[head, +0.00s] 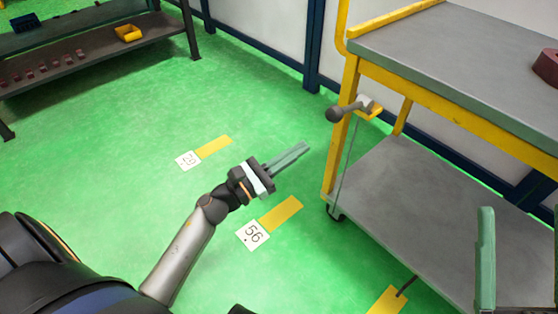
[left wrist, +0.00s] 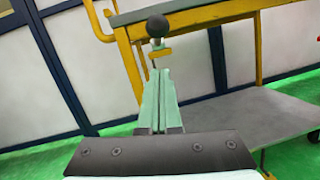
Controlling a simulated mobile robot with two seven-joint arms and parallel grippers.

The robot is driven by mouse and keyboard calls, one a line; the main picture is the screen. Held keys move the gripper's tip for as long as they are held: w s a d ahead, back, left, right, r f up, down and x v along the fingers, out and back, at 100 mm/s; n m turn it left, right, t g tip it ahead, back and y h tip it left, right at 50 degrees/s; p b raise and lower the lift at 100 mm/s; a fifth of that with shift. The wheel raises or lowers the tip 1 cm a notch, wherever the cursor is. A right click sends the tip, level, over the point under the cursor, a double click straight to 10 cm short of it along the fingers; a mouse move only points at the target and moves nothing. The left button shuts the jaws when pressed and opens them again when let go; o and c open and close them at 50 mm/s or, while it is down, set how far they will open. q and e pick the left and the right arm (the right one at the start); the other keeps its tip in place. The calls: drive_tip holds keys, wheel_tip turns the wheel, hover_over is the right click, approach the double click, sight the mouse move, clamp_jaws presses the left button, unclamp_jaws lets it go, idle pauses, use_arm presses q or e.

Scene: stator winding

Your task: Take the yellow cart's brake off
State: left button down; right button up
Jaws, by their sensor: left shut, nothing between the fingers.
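The yellow cart (head: 455,110) stands at the right of the head view, with a grey top and a grey lower shelf. Its brake lever has a dark ball knob (head: 334,114) and is mounted on the near left post. In the left wrist view the knob (left wrist: 157,25) shows just beyond the fingertips, apart from them. My left gripper (head: 306,148) is shut and empty, to the lower left of the knob; its fingers (left wrist: 158,72) also show in the left wrist view. A green finger of my right gripper (head: 486,255) shows at the lower right; its opening cannot be judged.
A dark shelf rack (head: 90,45) with a yellow bin (head: 128,33) and a blue bin (head: 25,22) stands at the upper left. Floor labels 29 (head: 188,160) and 56 (head: 252,235) lie on the green floor. The floor left of the cart is clear. A dark red part (head: 547,66) sits on the cart top.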

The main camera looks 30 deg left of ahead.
use_arm(q)
drive_tip(key=w+d+r+p, duration=0.1)
drive_tip(key=w+d+r, duration=0.1)
drive_tip(key=w+r, duration=0.1)
drive_tip(key=shift+w+d+r, duration=0.3)
drive_tip(key=shift+w+r, duration=0.1)
drive_tip(key=shift+r, duration=0.05)
drive_tip(key=shift+p, duration=0.35)
drive_tip(key=shift+r+p, duration=0.35)
drive_tip(key=shift+p, duration=0.65)
